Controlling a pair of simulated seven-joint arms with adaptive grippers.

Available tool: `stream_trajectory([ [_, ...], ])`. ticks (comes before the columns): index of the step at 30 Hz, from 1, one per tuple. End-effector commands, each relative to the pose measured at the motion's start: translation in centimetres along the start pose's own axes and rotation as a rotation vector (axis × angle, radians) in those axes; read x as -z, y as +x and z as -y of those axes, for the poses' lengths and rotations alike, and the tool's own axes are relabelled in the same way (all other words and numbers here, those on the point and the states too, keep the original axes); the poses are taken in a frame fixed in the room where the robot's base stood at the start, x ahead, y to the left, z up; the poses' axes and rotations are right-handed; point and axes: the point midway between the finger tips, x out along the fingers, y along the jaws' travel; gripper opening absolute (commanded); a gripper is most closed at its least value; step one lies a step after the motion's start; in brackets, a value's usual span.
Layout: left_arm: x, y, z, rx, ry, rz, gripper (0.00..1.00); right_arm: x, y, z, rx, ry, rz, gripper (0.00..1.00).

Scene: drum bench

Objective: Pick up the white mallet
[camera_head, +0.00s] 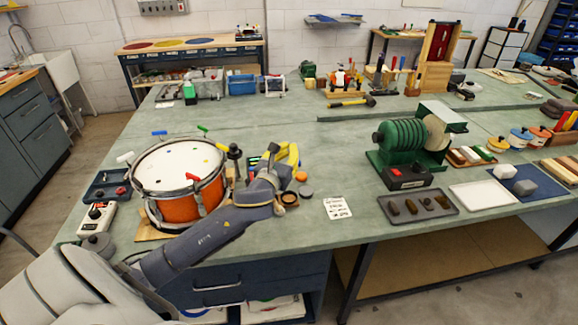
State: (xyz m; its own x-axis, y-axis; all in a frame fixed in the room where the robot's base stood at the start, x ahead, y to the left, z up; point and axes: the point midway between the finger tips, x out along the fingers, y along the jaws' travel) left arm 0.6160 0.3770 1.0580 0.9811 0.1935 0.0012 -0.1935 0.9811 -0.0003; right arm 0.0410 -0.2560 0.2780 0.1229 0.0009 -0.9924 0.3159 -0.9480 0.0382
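The white mallet (125,157) shows its pale head at the left of the orange drum (168,200); I cannot make out its handle clearly. Other coloured heads show around the drum: a blue one (158,133), a green one (203,128) and a red one (193,178). My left gripper (277,170) is right of the drum, over the bench and apart from the white mallet. Its fingers blend with dark and yellow items there, so their opening is unclear. My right gripper is out of view.
A dark tray (107,190) and a control box (96,219) lie left of the drum. A green machine (408,145) and a parts tray (418,208) stand to the right. A printed card (337,208) lies near the front edge. The bench behind the drum is fairly clear.

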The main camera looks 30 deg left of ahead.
Motion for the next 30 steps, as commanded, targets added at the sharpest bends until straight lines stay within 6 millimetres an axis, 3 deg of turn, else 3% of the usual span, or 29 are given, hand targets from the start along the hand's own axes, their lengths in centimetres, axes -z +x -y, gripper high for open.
stream_trajectory([
  [6, -4.1, 0.0, 0.1, 0.002, 0.0, 0.003, 0.0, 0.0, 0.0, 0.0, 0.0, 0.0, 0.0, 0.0],
  [12, -6.1, 0.0, 0.1, 0.001, 0.0, 0.001, 0.0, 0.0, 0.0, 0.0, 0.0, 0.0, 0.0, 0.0],
  [28, -7.0, 0.0, 0.0, 0.0, 0.0, -0.001, 0.0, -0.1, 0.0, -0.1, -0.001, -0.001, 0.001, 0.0],
  [30, -7.0, 0.0, 0.0, 0.0, 0.0, -0.001, 0.07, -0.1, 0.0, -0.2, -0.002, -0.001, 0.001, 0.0],
])
